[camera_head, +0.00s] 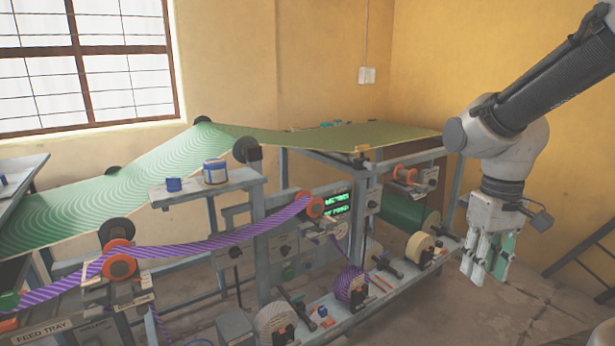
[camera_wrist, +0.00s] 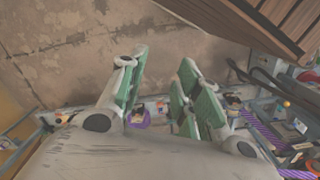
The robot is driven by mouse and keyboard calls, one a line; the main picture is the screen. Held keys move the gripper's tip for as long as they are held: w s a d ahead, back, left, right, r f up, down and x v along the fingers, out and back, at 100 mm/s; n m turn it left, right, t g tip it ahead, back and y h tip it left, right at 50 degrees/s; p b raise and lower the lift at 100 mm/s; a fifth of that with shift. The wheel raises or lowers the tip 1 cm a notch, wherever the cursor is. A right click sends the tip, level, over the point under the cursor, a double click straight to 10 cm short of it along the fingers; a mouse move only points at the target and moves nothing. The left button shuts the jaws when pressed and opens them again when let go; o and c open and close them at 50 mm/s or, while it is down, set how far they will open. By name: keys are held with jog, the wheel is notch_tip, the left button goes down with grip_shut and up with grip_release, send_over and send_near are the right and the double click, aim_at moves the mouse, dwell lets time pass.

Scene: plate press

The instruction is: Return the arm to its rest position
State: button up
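My gripper (camera_head: 483,266) hangs at the right of the head view, pointing down, beside the press frame and in front of the yellow wall. Its green-padded fingers stand apart, with nothing seen between them. The wrist view also shows my gripper (camera_wrist: 163,62) open and empty, with bare floor beyond the fingertips. My arm (camera_head: 545,100) comes in from the upper right and bends down at the wrist. No rest position is marked in either view.
The press frame (camera_head: 330,322) carries a purple striped web (camera_head: 200,246), a purple roll (camera_head: 352,287), a cream roll (camera_head: 420,246) and a green roller (camera_head: 405,214). A blue-and-white tin (camera_head: 215,171) stands on a grey shelf. A dark stair rail (camera_head: 585,250) stands at right. Floor between is clear.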

jog(key=s+d+r+m+t, duration=0.2)
jog(key=s+d+r+t, duration=0.2)
jog(key=r, duration=0.5)
jog(key=shift+s+t, duration=0.5)
jog(key=shift+s, duration=0.1)
